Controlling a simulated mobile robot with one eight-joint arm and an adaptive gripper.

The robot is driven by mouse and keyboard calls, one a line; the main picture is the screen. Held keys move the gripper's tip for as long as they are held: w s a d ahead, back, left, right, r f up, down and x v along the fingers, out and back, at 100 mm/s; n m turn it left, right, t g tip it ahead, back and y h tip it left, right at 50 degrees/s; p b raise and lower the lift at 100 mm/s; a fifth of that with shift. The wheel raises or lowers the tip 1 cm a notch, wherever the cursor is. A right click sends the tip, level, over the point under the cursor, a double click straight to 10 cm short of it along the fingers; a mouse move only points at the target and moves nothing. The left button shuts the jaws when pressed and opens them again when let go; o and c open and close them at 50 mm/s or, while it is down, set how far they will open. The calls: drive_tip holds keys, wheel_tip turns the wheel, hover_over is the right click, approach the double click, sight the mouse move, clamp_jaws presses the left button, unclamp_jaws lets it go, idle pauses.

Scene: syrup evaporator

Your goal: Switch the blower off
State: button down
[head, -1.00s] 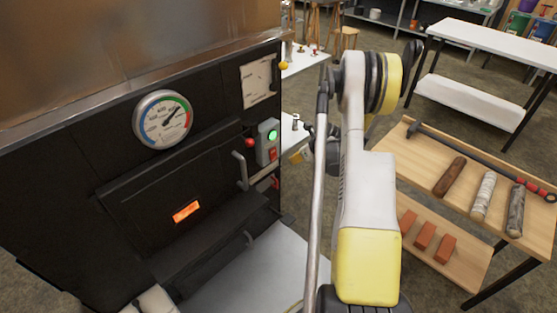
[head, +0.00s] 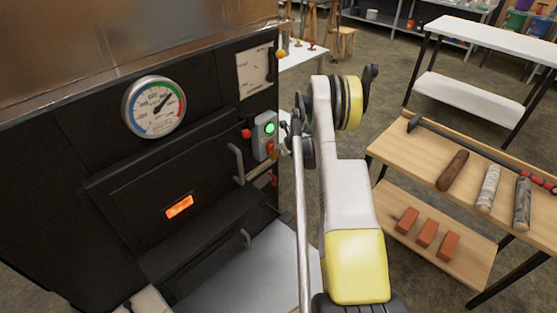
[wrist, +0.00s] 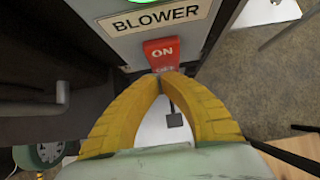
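The blower switch box (head: 262,140) is a grey box on the right side of the black evaporator front, with a lit green lamp (head: 269,128). In the wrist view its plate reads BLOWER (wrist: 158,18), and below is a red rocker switch (wrist: 162,52) with ON on its upper part. The lower part, with partly hidden lettering, is behind my fingertips. My gripper (wrist: 163,76) has its yellow fingers together at the tips with nothing between them. The tips overlap the switch's lower edge; I cannot tell whether they touch it. In the head view my arm mostly hides the gripper.
A round gauge (head: 153,107) and a door handle (head: 236,163) are on the evaporator front, the handle just left of the box. A wooden bench (head: 408,157) with logs and bricks stands to the right. Open floor lies between.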

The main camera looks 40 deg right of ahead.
drive_tip(key=shift+w, duration=0.1)
drive_tip(key=shift+w+f, duration=0.3)
drive_tip(key=shift+w, duration=0.1)
drive_tip(key=shift+r, duration=0.2)
drive_tip(key=shift+r+p, duration=0.3)
drive_tip(key=shift+r, duration=0.35)
